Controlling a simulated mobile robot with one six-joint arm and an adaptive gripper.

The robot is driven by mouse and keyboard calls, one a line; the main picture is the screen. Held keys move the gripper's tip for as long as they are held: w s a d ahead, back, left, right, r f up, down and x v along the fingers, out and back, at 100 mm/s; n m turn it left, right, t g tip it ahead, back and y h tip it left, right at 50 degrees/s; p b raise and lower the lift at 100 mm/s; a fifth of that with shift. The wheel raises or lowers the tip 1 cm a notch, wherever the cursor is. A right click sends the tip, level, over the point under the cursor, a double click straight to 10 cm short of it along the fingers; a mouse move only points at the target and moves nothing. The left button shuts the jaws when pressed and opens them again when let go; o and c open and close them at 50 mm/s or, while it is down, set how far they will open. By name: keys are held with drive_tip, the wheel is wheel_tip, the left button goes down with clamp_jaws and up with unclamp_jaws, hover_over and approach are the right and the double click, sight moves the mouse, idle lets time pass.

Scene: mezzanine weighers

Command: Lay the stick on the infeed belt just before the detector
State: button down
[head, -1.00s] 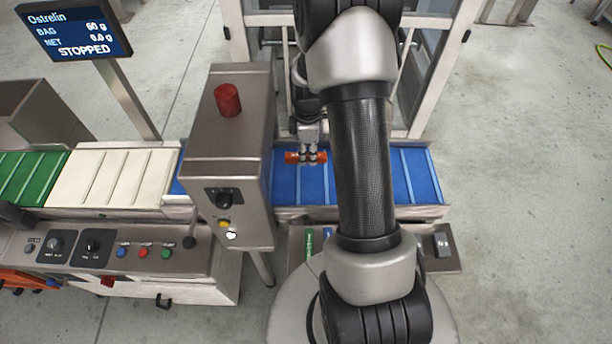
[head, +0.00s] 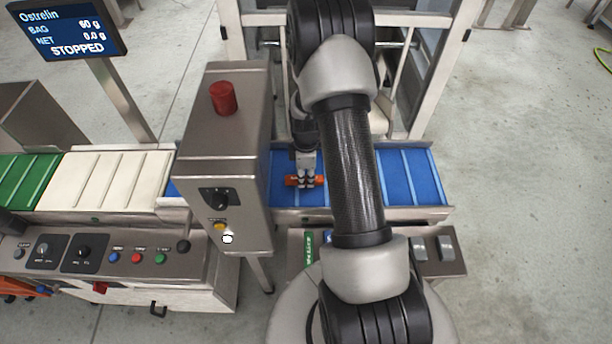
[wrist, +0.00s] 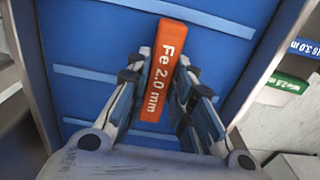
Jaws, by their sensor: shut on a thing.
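The stick is an orange bar (head: 291,181) marked "Fe 2.0 mm"; it also shows in the wrist view (wrist: 165,68). My gripper (head: 306,181) is shut on its middle, with a finger on each side in the wrist view (wrist: 165,88). The stick is over the blue infeed belt (head: 399,180), crosswise to the belt's ribs, just right of the detector (head: 225,135). The detector is a steel box with a red lamp on top. It is low over the belt; I cannot tell whether it touches.
A green stick (wrist: 286,84) and a blue stick (wrist: 308,47) lie beside the belt. A white belt (head: 105,181) runs left of the detector. The display (head: 68,29) reads STOPPED. A framed guard (head: 430,70) stands behind the infeed belt, whose right part is clear.

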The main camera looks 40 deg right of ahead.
sight(306, 178)
drive_tip(key=shift+f, duration=0.15)
drive_tip(key=c, duration=1.4)
unclamp_jaws()
wheel_tip(306, 178, up, 12)
drive_tip(key=p, duration=0.4)
